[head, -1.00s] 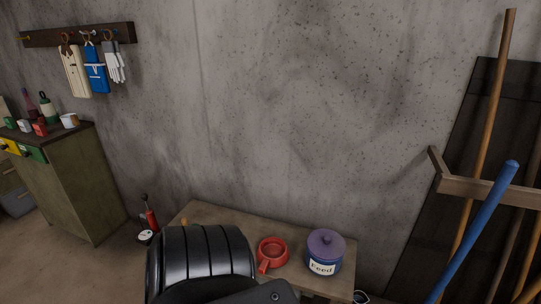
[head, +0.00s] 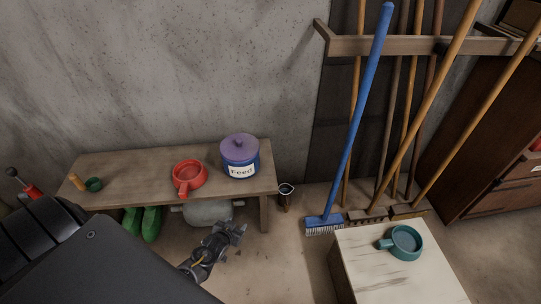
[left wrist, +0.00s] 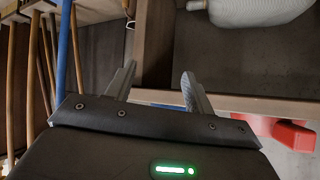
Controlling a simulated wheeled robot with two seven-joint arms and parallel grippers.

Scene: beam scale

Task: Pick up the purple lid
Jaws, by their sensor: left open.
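The purple lid (head: 239,147) with a small knob sits on the blue jar labelled "Feed" (head: 241,170). The jar stands upright near the right end of the wooden bench (head: 130,173). My left gripper (head: 238,229) is in front of the bench, below and apart from the jar. In the left wrist view its two fingers (left wrist: 158,85) are spread with nothing between them. My right gripper is not in view.
A red pan (head: 188,178) stands on the bench left of the jar. A pale crate (head: 370,268) with a teal pan (head: 404,242) stands at right. A blue broom (head: 353,120) and other long handles lean at the wall.

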